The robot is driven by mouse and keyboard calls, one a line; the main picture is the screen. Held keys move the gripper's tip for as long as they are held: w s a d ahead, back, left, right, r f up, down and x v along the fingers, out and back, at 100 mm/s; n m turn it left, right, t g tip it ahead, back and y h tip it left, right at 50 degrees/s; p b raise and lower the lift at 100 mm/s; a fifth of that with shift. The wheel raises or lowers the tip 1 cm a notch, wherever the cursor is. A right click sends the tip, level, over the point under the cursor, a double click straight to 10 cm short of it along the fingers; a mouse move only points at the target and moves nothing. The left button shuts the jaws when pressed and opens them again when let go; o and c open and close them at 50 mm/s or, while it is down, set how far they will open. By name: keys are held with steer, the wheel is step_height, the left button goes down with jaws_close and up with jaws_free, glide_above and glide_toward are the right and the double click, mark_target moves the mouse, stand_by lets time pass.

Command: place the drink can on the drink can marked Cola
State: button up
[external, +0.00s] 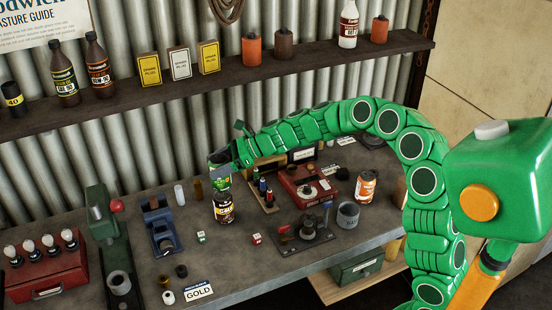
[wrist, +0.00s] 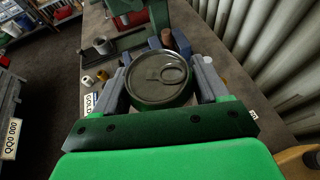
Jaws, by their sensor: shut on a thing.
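My gripper (external: 221,168) is shut on a green drink can (external: 222,184) above the workbench. In the wrist view the held can's silver lid with its pull tab (wrist: 160,78) sits between the two grey fingers (wrist: 161,82). A dark can with a yellow and white label (external: 224,209) stands upright on the bench directly below the held can; its lettering is too small to read surely. The held can looks about upright, and I cannot tell whether the two cans touch. The lower can is hidden in the wrist view.
An orange can (external: 366,187) stands farther right on the bench. A blue vise (external: 161,229) and a green press (external: 104,228) are to the left. A red box (external: 306,186) and a metal fixture (external: 305,234) are to the right. Small dice (external: 256,239) lie in front.

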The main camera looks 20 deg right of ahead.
steer(key=shift+w+a+f, duration=0.15)
steer(key=shift+f, duration=1.5)
steer(key=shift+f, duration=0.1)
steer(key=o, duration=1.3)
steer(key=shift+f, duration=0.1)
steer(key=shift+r, duration=0.2)
steer(key=v, duration=1.2)
